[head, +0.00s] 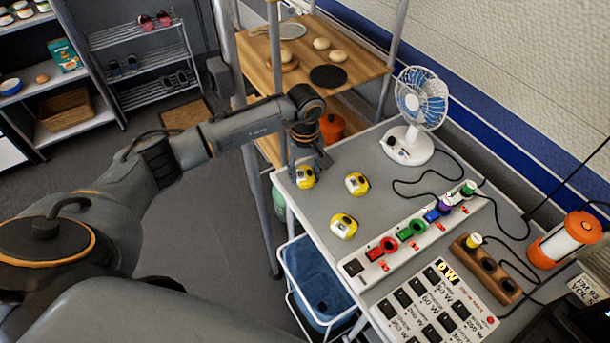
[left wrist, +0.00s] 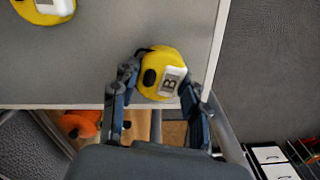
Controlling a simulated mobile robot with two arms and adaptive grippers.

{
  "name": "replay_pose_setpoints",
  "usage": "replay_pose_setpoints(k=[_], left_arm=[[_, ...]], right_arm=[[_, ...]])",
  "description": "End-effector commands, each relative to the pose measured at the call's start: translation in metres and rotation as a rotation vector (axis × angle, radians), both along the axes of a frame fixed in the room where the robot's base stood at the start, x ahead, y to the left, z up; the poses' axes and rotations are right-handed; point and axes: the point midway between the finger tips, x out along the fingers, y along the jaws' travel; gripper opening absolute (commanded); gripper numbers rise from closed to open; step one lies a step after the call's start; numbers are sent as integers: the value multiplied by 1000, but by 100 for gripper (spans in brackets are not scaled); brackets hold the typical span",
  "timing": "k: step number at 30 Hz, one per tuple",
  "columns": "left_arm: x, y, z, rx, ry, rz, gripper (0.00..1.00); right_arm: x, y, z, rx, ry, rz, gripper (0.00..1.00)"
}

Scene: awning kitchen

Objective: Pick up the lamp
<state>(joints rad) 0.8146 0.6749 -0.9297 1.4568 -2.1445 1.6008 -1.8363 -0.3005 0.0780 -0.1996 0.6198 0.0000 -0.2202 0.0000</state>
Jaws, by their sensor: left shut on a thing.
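A small rounded yellow lamp (head: 305,177) with a white plate is at the near left corner of the grey table (head: 385,215). In the left wrist view the lamp (left wrist: 163,73) shows a dark oval spot and a plate marked B. My left gripper (head: 309,163) reaches down over it from above. In the left wrist view my left gripper (left wrist: 160,88) has one finger on each side and is shut on it. I cannot tell whether the lamp touches the tabletop. My right gripper is not in view.
Two similar yellow lamps, one (head: 357,183) and another (head: 344,225), stand nearby. A fan (head: 410,145), a power strip (head: 410,238), a switch panel (head: 432,310) and an orange lantern (head: 568,240) are farther right. A wooden shelf (head: 262,57) stands behind. Cables lie across the table.

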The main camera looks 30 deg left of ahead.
Motion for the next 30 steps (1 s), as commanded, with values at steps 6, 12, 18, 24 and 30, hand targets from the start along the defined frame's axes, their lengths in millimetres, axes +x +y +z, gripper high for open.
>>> replay_pose_setpoints(k=[6,12,18,24,30], left_arm=[[1,0,3,1,-2,0,17],[2,1,21,1,-7,0,17],[-19,-7,56,1,-6,-4,17],[-55,-22,93,1,-4,-6,17],[-91,-36,110,2,-4,-5,17]], right_arm=[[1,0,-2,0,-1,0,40],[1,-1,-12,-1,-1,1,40],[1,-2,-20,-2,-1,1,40],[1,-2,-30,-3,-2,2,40],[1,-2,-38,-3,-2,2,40]])
